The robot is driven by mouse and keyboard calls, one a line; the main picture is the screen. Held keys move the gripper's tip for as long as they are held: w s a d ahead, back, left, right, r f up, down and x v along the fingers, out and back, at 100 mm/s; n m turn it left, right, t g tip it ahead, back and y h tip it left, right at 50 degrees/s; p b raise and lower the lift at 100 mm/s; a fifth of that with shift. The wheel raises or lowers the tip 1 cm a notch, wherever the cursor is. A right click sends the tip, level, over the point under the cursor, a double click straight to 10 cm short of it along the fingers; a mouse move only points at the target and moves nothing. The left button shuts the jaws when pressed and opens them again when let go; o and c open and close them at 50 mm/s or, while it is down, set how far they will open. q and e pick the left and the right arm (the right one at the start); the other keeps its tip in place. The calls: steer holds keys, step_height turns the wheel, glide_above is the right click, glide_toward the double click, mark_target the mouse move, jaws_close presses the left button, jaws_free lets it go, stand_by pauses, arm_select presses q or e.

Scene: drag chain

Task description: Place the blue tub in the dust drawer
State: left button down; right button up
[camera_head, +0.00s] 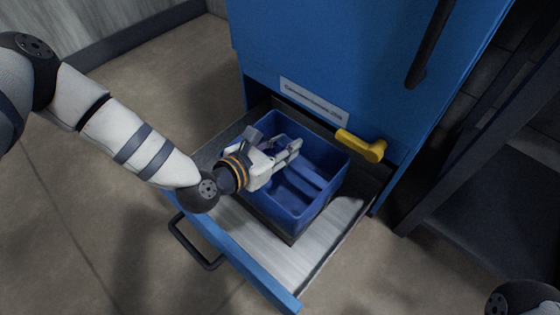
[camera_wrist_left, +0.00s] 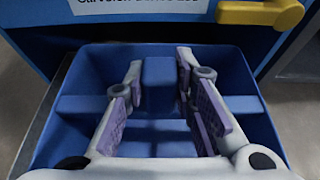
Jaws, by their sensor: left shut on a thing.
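The blue tub (camera_head: 328,200) is inside the outline of the pulled-out dust drawer (camera_head: 245,268), toward its back by the cabinet. It looks upright, with a dark band along its lower edge; I cannot tell if its base rests fully on the drawer floor. My left gripper (camera_head: 292,150) reaches into the tub from the left. In the left wrist view, the tub (camera_wrist_left: 78,78) fills the middle, and the gripper's padded fingers (camera_wrist_left: 160,72) are on either side of its raised central block, shut on it. My right gripper is out of view.
A blue cabinet (camera_head: 350,65) with a white label (camera_head: 313,101) stands behind the drawer. A yellow handle (camera_head: 362,146) juts out just above the tub's back right. The drawer's black pull handle (camera_head: 195,245) sticks out in front. Bare drawer floor shows in front of the tub.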

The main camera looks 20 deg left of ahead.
arm_select(q)
steer(key=shift+w+a+f+b, duration=0.35)
steer(key=shift+w+f+b, duration=0.25)
steer(key=shift+f, duration=0.8)
steer(key=shift+w+a+f+b, duration=0.4)
steer(key=shift+w+f+b, duration=0.15)
steer(key=shift+f, duration=0.9)
steer(key=shift+w+a+f+b, duration=0.35)
steer(key=shift+w+f+b, duration=0.25)
steer(key=shift+f, duration=0.8)
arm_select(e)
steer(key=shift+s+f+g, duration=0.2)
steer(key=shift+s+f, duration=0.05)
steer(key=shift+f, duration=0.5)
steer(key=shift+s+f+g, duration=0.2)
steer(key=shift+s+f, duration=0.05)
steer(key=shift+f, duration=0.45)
arm_select(q)
steer(key=shift+f, duration=0.2)
steer(key=c, duration=1.3)
jaws_free()
steer(key=shift+c, duration=0.2)
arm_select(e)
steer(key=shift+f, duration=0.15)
arm_select(q)
steer(key=shift+r, duration=0.15)
